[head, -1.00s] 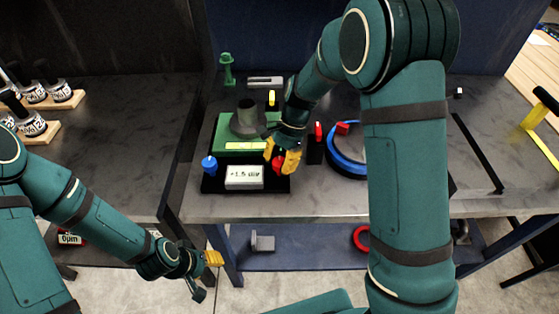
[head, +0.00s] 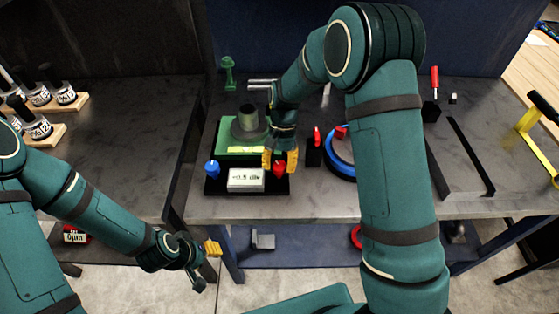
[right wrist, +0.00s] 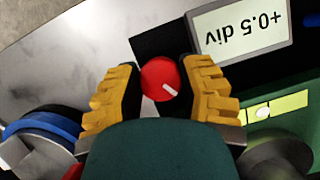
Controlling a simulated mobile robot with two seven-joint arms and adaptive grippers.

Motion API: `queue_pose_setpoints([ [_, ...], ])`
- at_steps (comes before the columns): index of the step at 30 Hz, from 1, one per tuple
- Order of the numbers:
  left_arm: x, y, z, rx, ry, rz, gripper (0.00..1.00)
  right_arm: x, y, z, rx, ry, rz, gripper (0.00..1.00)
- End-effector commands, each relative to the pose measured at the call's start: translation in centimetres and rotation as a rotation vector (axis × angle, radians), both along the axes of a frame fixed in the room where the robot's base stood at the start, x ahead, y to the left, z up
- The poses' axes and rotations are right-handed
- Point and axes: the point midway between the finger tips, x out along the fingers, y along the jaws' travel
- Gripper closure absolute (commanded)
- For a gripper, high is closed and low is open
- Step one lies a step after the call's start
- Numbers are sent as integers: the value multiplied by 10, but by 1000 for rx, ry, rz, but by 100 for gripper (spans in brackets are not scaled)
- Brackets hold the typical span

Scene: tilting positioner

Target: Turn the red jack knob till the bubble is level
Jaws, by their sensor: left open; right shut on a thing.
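The red jack knob (head: 279,170) is at the front right of the positioner's black base (head: 215,187). In the right wrist view, the knob (right wrist: 158,80) has a white pointer mark aimed toward the lower right. My right gripper (head: 280,161) is shut on it, with a yellow finger on each side. The display (head: 245,179) reads "+0.5 div", clearer upside down in the right wrist view (right wrist: 240,28). The yellow-green vial (head: 247,150) lies on the green plate; its pale bubble (right wrist: 263,112) shows in the wrist view. My left gripper (head: 212,249) is open and empty, low at the left.
A blue knob (head: 212,169) is at the base's front left. A dark cylinder (head: 249,121) stands on the green plate (head: 228,139). A blue ring (head: 341,168) and a red-topped black block (head: 314,154) are close on the right.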

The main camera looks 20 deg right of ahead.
Motion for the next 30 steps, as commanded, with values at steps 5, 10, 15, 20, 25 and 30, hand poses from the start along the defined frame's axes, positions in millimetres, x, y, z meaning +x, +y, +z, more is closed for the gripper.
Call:
queue_pose_setpoints([
  [5,2,0,8,1,-5,4,54,-2,1,-1,1,6,157,97],
  [10,2,1,12,1,-6,4,54,-2,1,-2,0,6,285,97],
  [15,2,1,15,-1,-5,4,54,-2,0,-2,0,7,377,97],
  [20,2,1,16,-1,-5,4,54,-2,0,-3,0,7,433,97],
  [25,2,1,17,-1,-5,4,54,-2,0,-3,1,7,463,97],
  [30,2,1,17,-1,-5,4,54,-2,0,-3,1,7,471,97],
])
